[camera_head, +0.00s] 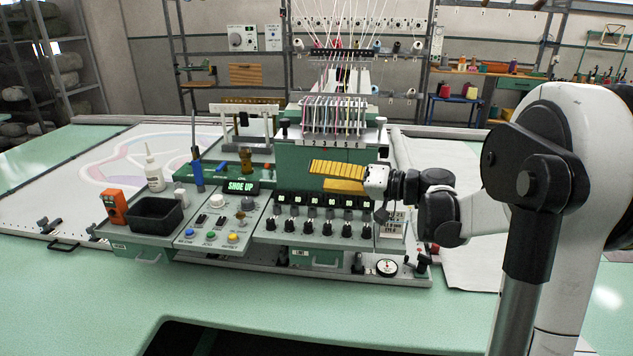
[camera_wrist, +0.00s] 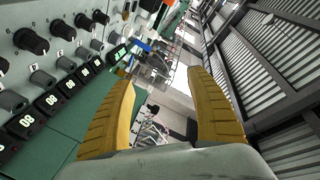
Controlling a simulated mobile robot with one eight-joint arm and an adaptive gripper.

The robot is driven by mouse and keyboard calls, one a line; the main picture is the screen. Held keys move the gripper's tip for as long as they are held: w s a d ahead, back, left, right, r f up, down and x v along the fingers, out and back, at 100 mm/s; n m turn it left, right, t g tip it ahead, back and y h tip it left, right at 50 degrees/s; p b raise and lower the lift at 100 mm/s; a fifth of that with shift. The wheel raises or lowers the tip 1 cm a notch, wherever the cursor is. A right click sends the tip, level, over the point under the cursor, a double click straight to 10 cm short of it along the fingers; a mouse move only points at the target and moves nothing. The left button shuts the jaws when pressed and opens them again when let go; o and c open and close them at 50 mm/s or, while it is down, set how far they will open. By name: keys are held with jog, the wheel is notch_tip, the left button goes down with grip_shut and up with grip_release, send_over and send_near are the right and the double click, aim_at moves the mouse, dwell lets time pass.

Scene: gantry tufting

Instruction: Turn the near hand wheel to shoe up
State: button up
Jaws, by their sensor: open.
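My gripper (camera_head: 318,176) has two yellow ribbed fingers that point left in front of the green machine head, above a row of black knobs. In the wrist view the fingers (camera_wrist: 160,80) stand apart with nothing between them. A small lit display (camera_head: 240,187) on the console reads "SHOE UP". A round white disc with a dark rim (camera_head: 387,267) lies low on the front rail, below and right of my gripper and apart from it. I cannot tell whether this disc is the near hand wheel. No wheel shows clearly in the wrist view.
The knob row (camera_head: 314,225) and small displays lie just below my gripper. Left are a black bin (camera_head: 155,214), an orange device (camera_head: 115,206) and a white bottle (camera_head: 154,172). Threads rise from the needle head (camera_head: 333,113). The green table front (camera_head: 250,305) is clear.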

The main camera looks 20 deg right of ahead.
jog(key=shift+s+a+f+g, duration=0.15)
jog(key=shift+s+a, duration=0.05)
jog(key=shift+a, duration=0.3)
jog(key=shift+s+a+f+g, duration=0.1)
jog(key=shift+s+a+g, duration=0.1)
jog(key=shift+a, duration=0.25)
